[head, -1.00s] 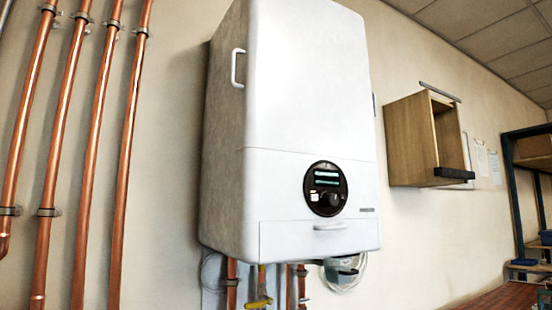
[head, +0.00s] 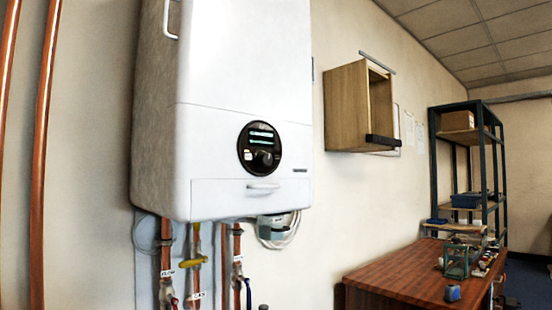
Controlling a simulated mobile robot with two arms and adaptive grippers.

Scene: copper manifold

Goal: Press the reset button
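A white boiler (head: 240,75) hangs on the wall, left of the middle of the head view. A round black control panel (head: 260,148) sits on its lower front, with small lit displays, a dark knob and a small pale button (head: 248,155) at its left. I cannot read any label that would mark the reset button. Neither of my grippers shows in the head view.
Copper pipes (head: 45,150) run up the wall at left. Pipes with a yellow valve handle (head: 193,262) come out below the boiler. An open wooden cabinet (head: 346,105) hangs to its right. A wooden workbench (head: 400,271) and dark shelving (head: 434,165) stand further right.

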